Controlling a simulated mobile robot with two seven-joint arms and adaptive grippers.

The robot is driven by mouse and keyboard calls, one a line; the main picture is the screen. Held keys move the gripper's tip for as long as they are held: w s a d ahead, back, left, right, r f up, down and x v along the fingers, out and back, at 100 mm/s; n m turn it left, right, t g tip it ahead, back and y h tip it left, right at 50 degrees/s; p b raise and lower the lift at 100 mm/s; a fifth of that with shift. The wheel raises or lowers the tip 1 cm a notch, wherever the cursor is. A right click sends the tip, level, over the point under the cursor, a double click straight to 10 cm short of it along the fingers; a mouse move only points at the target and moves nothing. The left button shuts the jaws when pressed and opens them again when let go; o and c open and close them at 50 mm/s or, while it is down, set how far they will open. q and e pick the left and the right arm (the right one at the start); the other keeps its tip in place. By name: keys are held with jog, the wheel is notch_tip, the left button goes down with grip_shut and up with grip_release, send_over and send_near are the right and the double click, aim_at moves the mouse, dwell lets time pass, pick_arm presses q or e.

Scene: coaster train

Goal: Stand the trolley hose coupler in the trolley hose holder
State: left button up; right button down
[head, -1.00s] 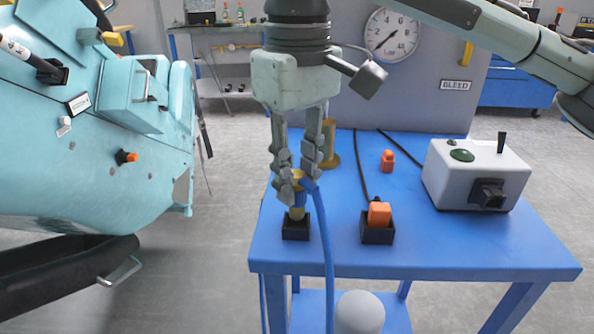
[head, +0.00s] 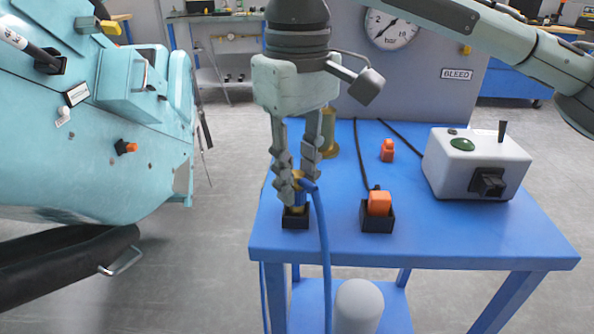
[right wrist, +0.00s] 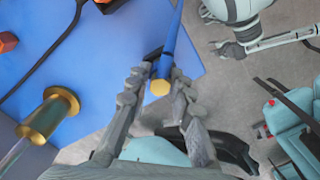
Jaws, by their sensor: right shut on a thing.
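My right gripper (head: 297,196) is shut on the trolley hose coupler (head: 299,187), a blue and brass piece with a blue hose (head: 324,250) hanging from it. The coupler is upright, with its brass lower end at the mouth of the trolley hose holder (head: 295,222), a small black box on the blue table. How deep it sits is hidden by the fingers and the holder wall. The right wrist view shows the coupler's round brass end (right wrist: 159,88) between the fingers. A grey gripper, seemingly my left (right wrist: 229,49), shows at the top right there; its opening is unclear.
The blue trolley table (head: 420,243) also carries a black socket with an orange plug (head: 379,203), a small orange piece (head: 387,150), a brass cylinder (head: 328,133) and a white box (head: 474,160). A teal train body (head: 90,165) stands at the left.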

jog(key=shift+f, duration=0.15)
jog(key=c, duration=1.3)
grip_release()
jog(key=shift+o, duration=0.2)
notch_tip(320, 180, up, 12)
